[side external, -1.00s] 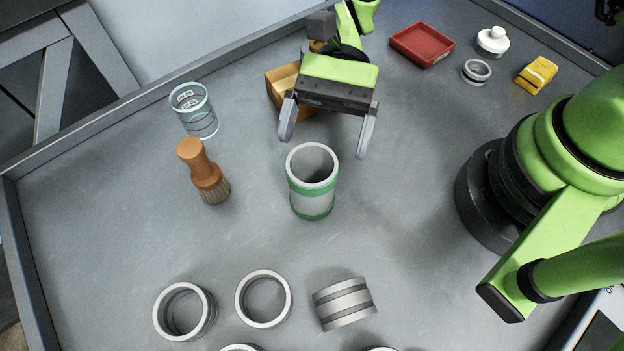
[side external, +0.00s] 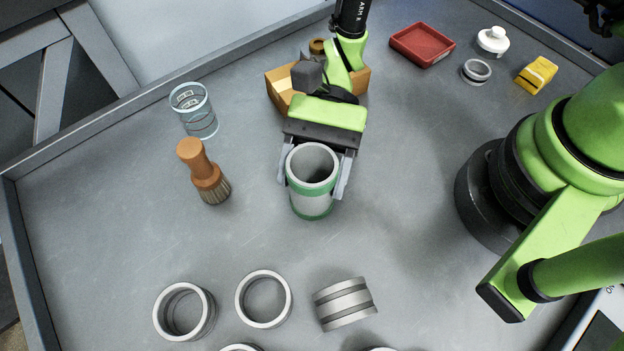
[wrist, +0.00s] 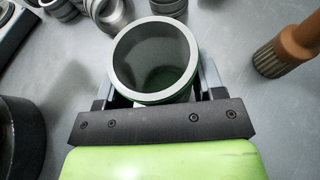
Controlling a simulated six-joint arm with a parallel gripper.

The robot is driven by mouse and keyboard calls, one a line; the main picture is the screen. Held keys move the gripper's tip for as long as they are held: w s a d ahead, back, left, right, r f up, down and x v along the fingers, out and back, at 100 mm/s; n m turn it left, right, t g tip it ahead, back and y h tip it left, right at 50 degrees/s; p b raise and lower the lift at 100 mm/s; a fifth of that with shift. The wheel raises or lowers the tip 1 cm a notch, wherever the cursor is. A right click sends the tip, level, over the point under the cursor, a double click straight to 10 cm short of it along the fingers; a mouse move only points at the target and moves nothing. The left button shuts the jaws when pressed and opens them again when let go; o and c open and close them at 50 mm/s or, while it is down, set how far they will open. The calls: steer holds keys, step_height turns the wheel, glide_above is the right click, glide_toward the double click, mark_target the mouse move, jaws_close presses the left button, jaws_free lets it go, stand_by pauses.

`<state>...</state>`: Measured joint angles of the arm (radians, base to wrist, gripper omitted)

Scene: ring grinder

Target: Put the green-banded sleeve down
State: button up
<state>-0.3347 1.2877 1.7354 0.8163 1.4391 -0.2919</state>
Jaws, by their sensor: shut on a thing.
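The green-banded sleeve (side external: 312,199) is a grey hollow cylinder with green bands near its top and bottom. It stands upright near the middle of the table, and I see no clear gap under it. My gripper (side external: 313,184) is shut on it, one finger on each side. In the wrist view the sleeve's open rim (wrist: 122,58) faces the camera between the fingers of my gripper (wrist: 158,85). The sleeve's lower part is hidden there.
A wooden-handled brush (side external: 204,172) and a clear glass (side external: 194,110) stand to the left. Several grey rings (side external: 264,299) lie toward the front. A wooden box (side external: 281,88) is behind my gripper. A red tray (side external: 422,44) and yellow block (side external: 536,75) are at back right.

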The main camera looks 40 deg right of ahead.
step_height(320, 180, up, 15)
steer(key=w, duration=0.1)
steer(key=w+d+m+t+y, duration=0.3)
steer(key=w+d+m+t, duration=0.55)
steer(key=w, duration=0.55)
steer(key=w+d+m+t+h, duration=0.2)
steer(key=w+d+m+t, duration=0.25)
steer(key=d, duration=0.45)
steer(key=w+d+m+t+h, duration=0.3)
steer(key=w+d+m+t, duration=0.15)
steer(key=d, duration=0.35)
steer(key=s+d+m+t+h, duration=0.15)
steer(key=d+m+h, duration=0.25)
steer(key=d, duration=0.6)
steer(key=s+d+m+t+h, duration=0.1)
steer(key=s+d+m+h, duration=0.3)
steer(key=d, duration=0.6)
steer(key=s+d+m+t+h, duration=0.1)
steer(key=d+m+h, duration=0.3)
steer(key=d, duration=0.5)
steer(key=shift+n+h, duration=0.35)
steer(key=shift+h, duration=0.15)
steer(key=shift+s+d+f, duration=0.1)
steer(key=shift+f, duration=2.35)
steer(key=shift+s+d+f, duration=0.1)
steer(key=shift+d+f, duration=0.05)
steer(key=shift+f, duration=2.3)
steer(key=shift+s+d+f, duration=0.1)
steer(key=shift+f, duration=2.35)
